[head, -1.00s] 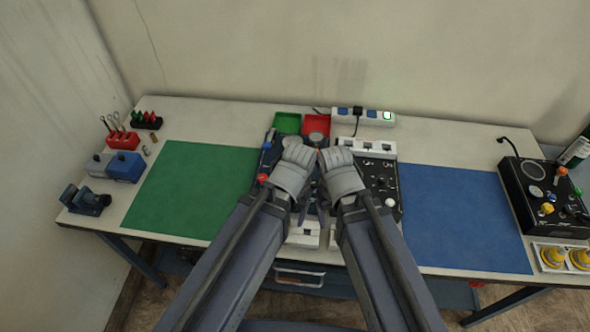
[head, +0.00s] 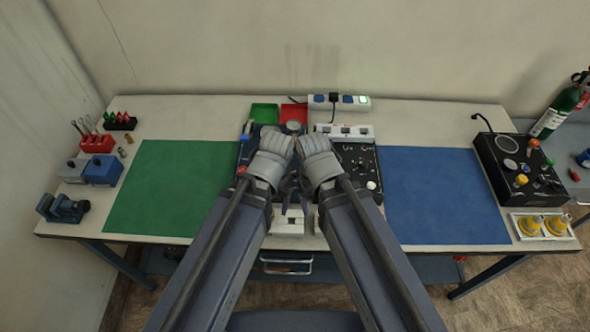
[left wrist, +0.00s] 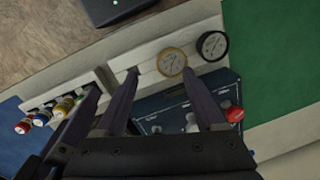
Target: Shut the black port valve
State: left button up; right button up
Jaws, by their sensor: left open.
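A black box (head: 506,178) with a round gauge, an orange knob (head: 534,143), a yellow knob (head: 521,180) and small dark fittings stands at the table's right end. I cannot tell which fitting is the black port valve. Both my arms reach to the middle of the table, far left of this box.
A blue mat (head: 442,195) lies clear between my arms and the black box. A green mat (head: 170,190) is clear on the left. Yellow fittings (head: 530,226) sit before the box. A green cylinder (head: 562,106) stands behind it. A red knob (left wrist: 234,114) is near my left gripper.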

pick_arm(q)
jog(key=w+d+r+n+h+p, duration=0.1)
jog(key=w+r+n+p, duration=0.4)
jog(key=w+n, duration=0.55)
jog(key=n, duration=0.8)
send_over(295, 171)
jog(key=shift+r, duration=0.15)
pick_arm(e)
notch_tip(295, 171, up, 6)
jog(key=shift+f, duration=0.25)
jog(key=shift+f, duration=0.1)
pick_arm(q)
notch_tip(295, 171, down, 8)
jog(key=b, duration=0.7)
jog(key=shift+b, duration=0.35)
pick_arm(e)
notch_tip(295, 171, down, 8)
jog(key=shift+r, duration=0.15)
pick_arm(q)
jog(key=shift+r, duration=0.1)
jog(key=shift+c, duration=0.3)
grip_shut()
